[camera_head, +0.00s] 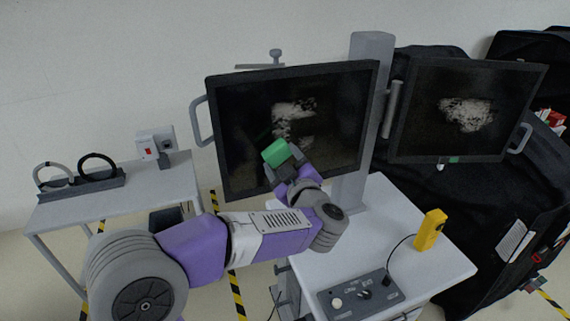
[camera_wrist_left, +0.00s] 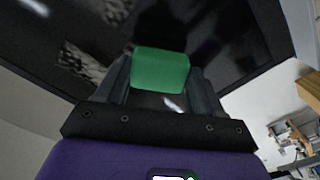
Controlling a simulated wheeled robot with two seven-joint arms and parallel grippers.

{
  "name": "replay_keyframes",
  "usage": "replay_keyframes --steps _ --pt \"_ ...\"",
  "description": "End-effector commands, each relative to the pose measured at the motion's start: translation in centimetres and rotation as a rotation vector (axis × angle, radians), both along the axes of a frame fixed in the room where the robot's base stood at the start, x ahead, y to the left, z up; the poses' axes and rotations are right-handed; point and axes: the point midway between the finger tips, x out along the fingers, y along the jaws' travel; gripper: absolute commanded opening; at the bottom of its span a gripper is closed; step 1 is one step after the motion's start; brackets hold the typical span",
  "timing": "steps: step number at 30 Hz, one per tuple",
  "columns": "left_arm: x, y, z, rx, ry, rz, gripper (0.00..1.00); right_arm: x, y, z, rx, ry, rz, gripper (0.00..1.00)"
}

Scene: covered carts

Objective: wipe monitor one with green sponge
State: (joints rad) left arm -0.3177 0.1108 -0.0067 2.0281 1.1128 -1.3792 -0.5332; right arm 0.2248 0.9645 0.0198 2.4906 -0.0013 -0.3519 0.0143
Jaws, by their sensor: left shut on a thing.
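Two dark monitors stand side by side on a grey post; the left monitor (camera_head: 240,110) and the right monitor (camera_head: 420,90) each bear a whitish smudge on the screen. I cannot tell by a label which is monitor one. My left gripper (camera_head: 282,165) is in front of the left monitor, shut on the green sponge (camera_head: 275,152). The sponge is just below and left of the smudge; I cannot tell whether it touches the screen. In the left wrist view the sponge (camera_wrist_left: 161,70) sits between both fingers, with the dark screen (camera_wrist_left: 225,30) behind. My right gripper is not seen.
A white cart (camera_head: 440,262) below the monitors carries a yellow device (camera_head: 430,230) and a grey control box (camera_head: 362,295). A small table (camera_head: 150,190) with two ring-shaped items stands at left. Black covered carts (camera_head: 400,190) fill the right side.

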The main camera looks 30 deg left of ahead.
Motion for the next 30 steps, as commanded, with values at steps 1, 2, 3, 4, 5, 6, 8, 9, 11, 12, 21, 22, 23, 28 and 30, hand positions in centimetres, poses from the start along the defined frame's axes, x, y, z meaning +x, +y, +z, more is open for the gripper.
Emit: replay_keyframes --steps 1,2,3,4,5,6,8,9,11,12,21,22,23,28,30 --pt "0.01 0.02 0.0 0.0 0.0 0.0 0.37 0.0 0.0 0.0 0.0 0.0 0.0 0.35" --pt "0.01 0.02 0.0 0.0 0.0 0.0 0.37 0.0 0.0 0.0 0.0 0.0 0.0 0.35" --pt "0.01 0.0 -0.01 0.0 0.0 0.0 0.37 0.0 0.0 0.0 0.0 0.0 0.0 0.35" --pt "0.01 0.0 -0.01 0.0 0.0 0.0 0.37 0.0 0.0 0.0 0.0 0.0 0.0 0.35" --pt "0.01 0.0 -0.01 0.0 0.0 0.0 0.37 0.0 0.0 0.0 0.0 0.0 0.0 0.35" --pt "0.01 0.0 -0.01 0.0 0.0 0.0 0.37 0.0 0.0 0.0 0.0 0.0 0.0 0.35" --pt "0.0 0.0 -0.01 0.0 0.0 0.0 0.37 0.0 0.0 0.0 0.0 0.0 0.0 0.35" --pt "0.0 0.0 -0.01 0.0 0.0 0.0 0.37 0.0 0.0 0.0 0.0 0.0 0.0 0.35" --pt "0.0 0.0 -0.01 0.0 0.0 0.0 0.37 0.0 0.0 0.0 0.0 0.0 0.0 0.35" --pt "0.0 0.0 -0.01 0.0 0.0 0.0 0.37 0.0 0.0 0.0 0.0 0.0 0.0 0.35" --pt "0.32 0.36 0.01 0.0 0.0 0.0 0.37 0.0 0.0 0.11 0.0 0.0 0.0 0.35" --pt "0.35 0.41 0.01 0.0 0.0 0.0 0.37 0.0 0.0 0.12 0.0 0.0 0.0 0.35" --pt "0.39 0.45 0.01 0.0 0.0 0.001 0.37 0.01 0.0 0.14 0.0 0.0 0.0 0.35" --pt "0.61 0.72 -0.01 0.0 0.0 0.001 0.37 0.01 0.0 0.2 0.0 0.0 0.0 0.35" --pt "0.7 0.81 -0.01 0.0 0.0 0.001 0.37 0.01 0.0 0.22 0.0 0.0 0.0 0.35"
